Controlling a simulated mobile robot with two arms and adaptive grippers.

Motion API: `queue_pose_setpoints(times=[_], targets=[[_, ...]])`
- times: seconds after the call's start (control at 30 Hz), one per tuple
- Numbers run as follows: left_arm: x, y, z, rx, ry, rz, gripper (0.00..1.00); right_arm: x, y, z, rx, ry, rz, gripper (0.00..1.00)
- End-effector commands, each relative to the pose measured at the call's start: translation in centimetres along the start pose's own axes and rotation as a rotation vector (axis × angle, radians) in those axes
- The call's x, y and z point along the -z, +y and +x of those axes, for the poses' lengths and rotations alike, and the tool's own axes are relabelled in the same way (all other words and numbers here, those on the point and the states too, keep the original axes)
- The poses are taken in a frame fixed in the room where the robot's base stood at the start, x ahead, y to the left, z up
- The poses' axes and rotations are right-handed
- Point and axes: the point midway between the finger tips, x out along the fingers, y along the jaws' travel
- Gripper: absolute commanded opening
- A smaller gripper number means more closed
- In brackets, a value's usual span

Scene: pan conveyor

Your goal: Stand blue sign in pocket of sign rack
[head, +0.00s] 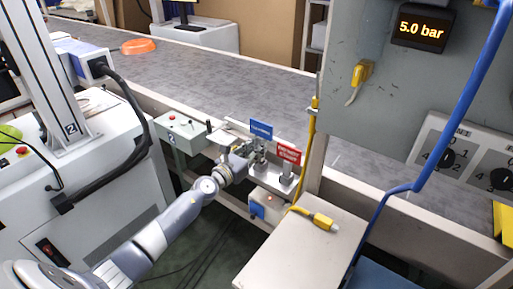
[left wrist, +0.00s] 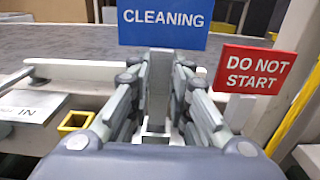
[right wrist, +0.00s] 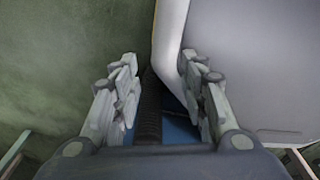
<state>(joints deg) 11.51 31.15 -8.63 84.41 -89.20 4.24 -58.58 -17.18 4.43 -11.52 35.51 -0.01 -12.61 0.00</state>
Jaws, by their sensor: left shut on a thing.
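The blue sign (head: 261,130), reading "CLEANING" in the left wrist view (left wrist: 163,22), stands upright above my left gripper (head: 257,156). The left fingers (left wrist: 160,65) are shut on its pale post, just below the plate. The red "DO NOT START" sign (head: 288,154) stands just right of it and shows in the left wrist view (left wrist: 255,69). The pale sign rack (head: 281,192) is below the signs; the foot of the blue sign's post is hidden by my gripper. My right gripper (right wrist: 155,68) is open with nothing clearly held, and is outside the head view.
A yellow square-rimmed pocket (left wrist: 76,121) lies left of my left gripper, near a plate marked "IN" (left wrist: 28,105). The grey conveyor (head: 250,85) runs behind the rail. A control box (head: 183,128) is left, a yellow post (head: 312,130) and pale cabinet top (head: 300,245) right.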

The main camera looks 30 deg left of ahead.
Motion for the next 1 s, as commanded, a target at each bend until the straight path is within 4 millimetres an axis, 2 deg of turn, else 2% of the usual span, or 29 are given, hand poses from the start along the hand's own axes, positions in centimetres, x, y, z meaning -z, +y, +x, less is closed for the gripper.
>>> queue_pose_setpoints(times=[0.53, 1.0], targets=[[0.0, 0.0, 0.0, 0.0, -0.001, 0.0, 0.0, -0.1, 0.4, 0.0, -0.005, -0.001, 0.0, 0.4], [1.1, 0.0, 0.0, 0.0, -0.001, 0.001, 0.0, -0.2, 0.0, 1.1, 0.0, 0.0, 0.001, 0.4]])
